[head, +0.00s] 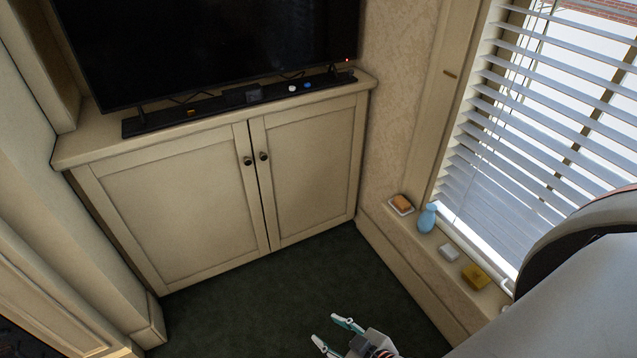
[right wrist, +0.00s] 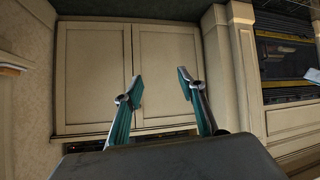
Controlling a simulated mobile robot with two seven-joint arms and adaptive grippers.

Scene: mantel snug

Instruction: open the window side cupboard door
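The cream cupboard has two closed doors under the television in the head view. The window side door (head: 308,165) is the narrower-looking right one, with a dark round knob (head: 263,156) near its upper left edge. The other door (head: 180,210) has its own knob (head: 248,161) beside it. In the right wrist view the picture is upside down, and the window side door (right wrist: 92,70) is on the left. My right gripper (head: 327,331) is open and empty, low over the carpet in front of the cupboard; its spread fingers show in the wrist view (right wrist: 158,88). My left gripper is out of view.
A television (head: 210,40) and a black soundbar (head: 240,99) stand on the cupboard top. Green carpet (head: 260,285) before the doors is clear.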

